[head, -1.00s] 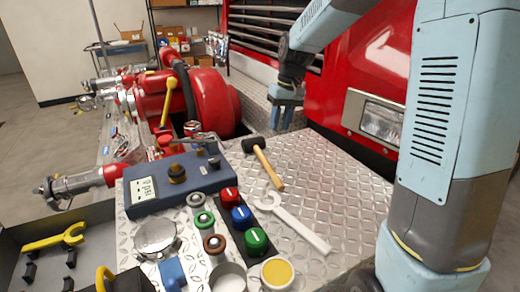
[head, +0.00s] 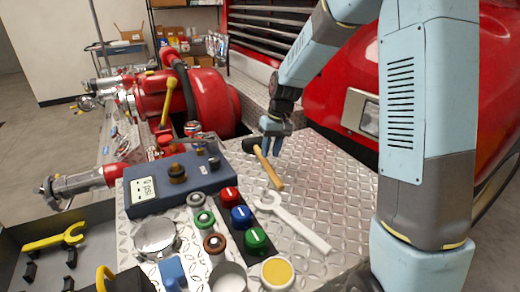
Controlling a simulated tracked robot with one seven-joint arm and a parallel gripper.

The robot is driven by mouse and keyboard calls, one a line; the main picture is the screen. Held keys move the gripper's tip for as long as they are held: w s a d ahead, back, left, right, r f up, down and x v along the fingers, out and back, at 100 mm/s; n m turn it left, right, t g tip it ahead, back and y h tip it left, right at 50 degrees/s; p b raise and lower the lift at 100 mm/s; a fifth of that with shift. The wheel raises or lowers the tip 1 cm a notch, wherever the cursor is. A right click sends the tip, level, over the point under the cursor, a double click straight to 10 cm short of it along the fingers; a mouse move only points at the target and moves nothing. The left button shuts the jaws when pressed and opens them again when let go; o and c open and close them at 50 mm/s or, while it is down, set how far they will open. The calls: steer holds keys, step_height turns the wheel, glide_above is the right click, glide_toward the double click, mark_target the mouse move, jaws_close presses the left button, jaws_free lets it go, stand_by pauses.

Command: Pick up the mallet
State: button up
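The mallet lies on the diamond-plate deck (head: 340,200), its black head (head: 250,145) toward the back and its wooden handle (head: 270,173) running toward the front right. My gripper (head: 272,149) points down at the mallet, over or just behind the handle near the head. Its fingers appear parted, with the handle showing near them. I cannot tell from this view whether the fingers touch the handle. The mallet rests in the same place on the deck.
A silver wrench (head: 292,222) lies in front of the mallet. A blue gauge box (head: 180,182) and a row of coloured knobs (head: 241,217) are to the left. A red pump (head: 213,103) stands behind. The deck's right side is clear.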

mark_target(265, 163)
steer(key=shift+a+f, duration=0.2)
steer(key=shift+f, duration=1)
steer(key=shift+a+f, duration=0.2)
steer(key=shift+f, duration=0.95)
jaws_close()
